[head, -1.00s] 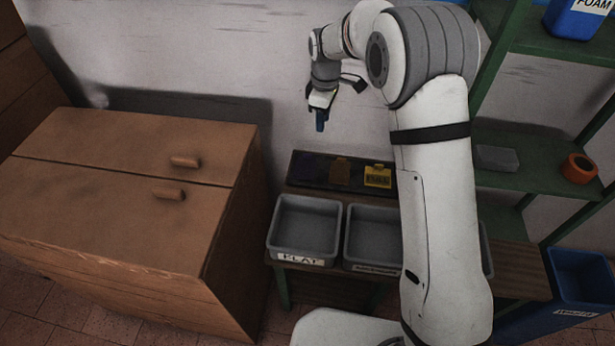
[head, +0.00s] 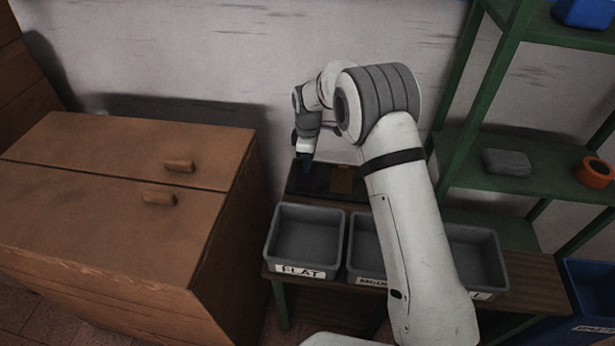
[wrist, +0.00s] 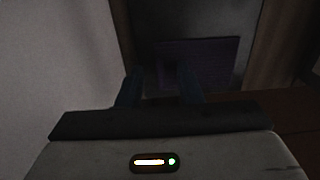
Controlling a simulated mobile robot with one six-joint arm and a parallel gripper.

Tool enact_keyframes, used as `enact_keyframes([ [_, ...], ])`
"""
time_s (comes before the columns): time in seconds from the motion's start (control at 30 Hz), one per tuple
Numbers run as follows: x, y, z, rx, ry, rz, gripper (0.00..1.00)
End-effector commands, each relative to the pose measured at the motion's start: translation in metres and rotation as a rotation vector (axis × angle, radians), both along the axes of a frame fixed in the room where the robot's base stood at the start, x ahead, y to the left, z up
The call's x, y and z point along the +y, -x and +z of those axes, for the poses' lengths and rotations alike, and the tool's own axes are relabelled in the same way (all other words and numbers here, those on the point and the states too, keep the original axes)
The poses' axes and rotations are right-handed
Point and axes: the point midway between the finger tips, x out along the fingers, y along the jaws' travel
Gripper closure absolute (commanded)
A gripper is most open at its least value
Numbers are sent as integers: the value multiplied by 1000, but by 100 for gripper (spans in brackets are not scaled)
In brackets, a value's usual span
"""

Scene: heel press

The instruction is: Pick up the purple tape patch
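The purple tape patch (wrist: 205,58) is a dark purple rectangle lying on a dark tray (wrist: 165,22), ahead of my fingers in the wrist view. My gripper (wrist: 161,88) is open, its two dark blue fingers apart with nothing seen between them. In the head view my gripper (head: 306,164) points down over the left end of the dark tray (head: 318,197). There the purple patch is too dark and too covered by the gripper to make out clearly. Whether the fingertips touch the patch cannot be told.
A brown patch (head: 341,180) lies to the right on the tray; my arm covers the area beyond. Grey bins stand in front, the left one labelled FLAT (head: 301,270). A wooden cabinet (head: 120,180) is at left, a green shelf (head: 530,185) at right. The wall is close behind.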

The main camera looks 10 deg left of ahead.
Motion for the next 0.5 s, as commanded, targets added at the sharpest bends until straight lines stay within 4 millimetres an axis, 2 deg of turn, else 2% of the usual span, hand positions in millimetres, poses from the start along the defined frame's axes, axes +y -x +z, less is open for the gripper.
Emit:
enact_keyframes([
  [0.17, 0, 0, 1, -1, 0, 0, 69],
  [0.5, 1, 0, 1, -1, 0, 1, 97],
])
